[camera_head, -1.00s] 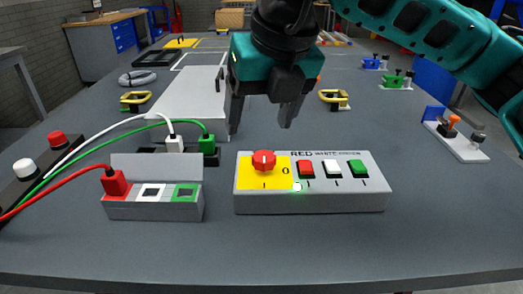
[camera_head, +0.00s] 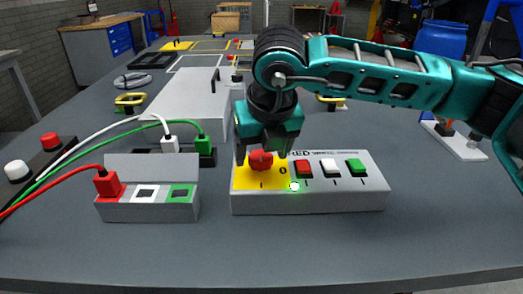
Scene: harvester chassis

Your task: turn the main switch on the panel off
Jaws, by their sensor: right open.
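The main switch is a red rotary knob (camera_head: 261,161) on a yellow plate marked I and 0, at the left end of the grey panel (camera_head: 310,201). A small green lamp (camera_head: 294,186) is lit beside the plate. My right gripper (camera_head: 262,154) points down over the knob, jaws open, with a finger on either side of it. I cannot tell if the fingers touch the knob. The gripper hides the plate's back part and some panel lettering. My left gripper is not in view.
Red, white and green rocker switches (camera_head: 331,168) sit right of the knob. A grey socket box (camera_head: 150,205) with a red plug (camera_head: 106,184) stands left of the panel. Cables run left. The bench front is clear.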

